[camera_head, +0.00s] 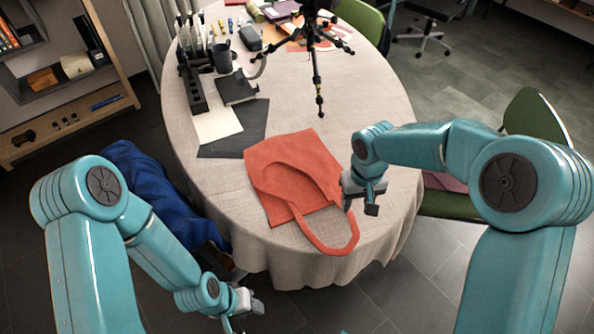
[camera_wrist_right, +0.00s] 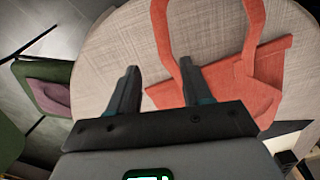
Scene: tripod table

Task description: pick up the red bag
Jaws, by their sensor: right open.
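A red bag (camera_head: 292,172) lies flat on the round table (camera_head: 375,90), with its handle loop reaching toward the near edge. My right gripper (camera_head: 358,210) is at the bag's right side in the head view, open, with nothing seen between its fingers. In the right wrist view, the two fingers of my right gripper (camera_wrist_right: 160,85) are spread apart. The bag (camera_wrist_right: 245,78) shows there behind and to the right of the fingers, and one handle strap rises between them in the picture. I cannot tell whether they touch it. My left gripper (camera_head: 243,303) is low beside the table's front; its jaw state is unclear.
A black tripod (camera_head: 317,75) stands on the table's far part. Dark and white sheets (camera_head: 235,130), a black box (camera_head: 236,88) and a mug (camera_head: 222,57) lie to the left. Green chairs (camera_head: 535,120) stand at the right. A blue cloth (camera_head: 150,190) is left of the table.

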